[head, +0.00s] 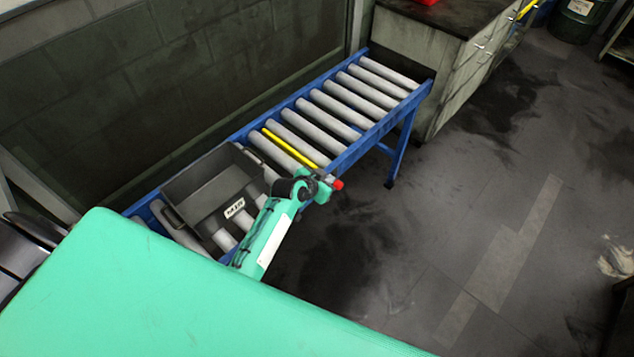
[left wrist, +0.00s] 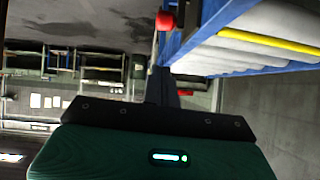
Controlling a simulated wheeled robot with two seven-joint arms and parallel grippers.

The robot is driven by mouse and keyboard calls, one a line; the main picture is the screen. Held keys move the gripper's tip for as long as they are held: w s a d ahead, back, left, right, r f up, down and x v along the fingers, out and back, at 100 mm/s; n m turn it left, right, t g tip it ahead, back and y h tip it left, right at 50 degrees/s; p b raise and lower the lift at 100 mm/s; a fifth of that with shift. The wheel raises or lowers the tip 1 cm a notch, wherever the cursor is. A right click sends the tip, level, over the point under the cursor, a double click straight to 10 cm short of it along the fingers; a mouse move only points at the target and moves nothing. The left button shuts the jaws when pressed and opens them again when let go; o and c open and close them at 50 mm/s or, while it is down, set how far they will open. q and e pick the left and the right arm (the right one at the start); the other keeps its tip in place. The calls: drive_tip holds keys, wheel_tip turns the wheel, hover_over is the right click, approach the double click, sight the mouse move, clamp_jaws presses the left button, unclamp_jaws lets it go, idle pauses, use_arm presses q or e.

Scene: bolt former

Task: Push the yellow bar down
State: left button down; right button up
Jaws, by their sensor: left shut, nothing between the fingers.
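The yellow bar (head: 290,147) lies across the blue-framed roller conveyor (head: 372,132), between the grey rollers. It also shows at the upper right of the left wrist view (left wrist: 270,42). My left gripper (head: 323,184) is at the conveyor's near side, below and right of the bar's near end in the head view, apart from the bar. In the left wrist view its dark fingers (left wrist: 162,80) are together and empty, beside the blue frame. My right gripper is not in view.
A dark grey bin (head: 205,178) with a white label sits on the conveyor left of the bar. A red knob (head: 338,184) shows close to my left gripper. A cabinet (head: 445,60) stands past the conveyor's far end. The floor at right is mostly clear.

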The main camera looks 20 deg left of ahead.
use_arm(q)
drive_tip(key=v, duration=0.5)
drive_tip(key=shift+s+r+b, duration=0.25)
drive_tip(key=shift+s+b, duration=0.05)
drive_tip(key=shift+b, duration=0.05)
drive_tip(key=s+f+n+g+y, duration=0.1)
drive_tip(key=s+f+g, duration=0.1)
drive_tip(key=s+f, duration=0.55)
drive_tip(key=s+a+f+g, duration=0.1)
drive_tip(key=s+f, duration=0.3)
drive_tip(key=f, duration=0.7)
drive_tip(key=s+f+n+g+y, duration=0.15)
drive_tip(key=s+f, duration=0.35)
drive_tip(key=f, duration=0.5)
drive_tip(key=s+a+f+g, duration=0.1)
drive_tip(key=s+f, duration=0.4)
drive_tip(key=s, duration=0.6)
drive_tip(key=s+a+f+g, duration=0.1)
drive_tip(key=s+f, duration=0.4)
drive_tip(key=s, duration=0.6)
drive_tip(key=s+a+f+g, duration=0.1)
drive_tip(key=s+f+g, duration=0.2)
drive_tip(key=s+f, duration=0.3)
drive_tip(key=s, duration=0.5)
drive_tip(key=shift+s+m+y, duration=0.35)
drive_tip(key=shift+s, duration=0.1)
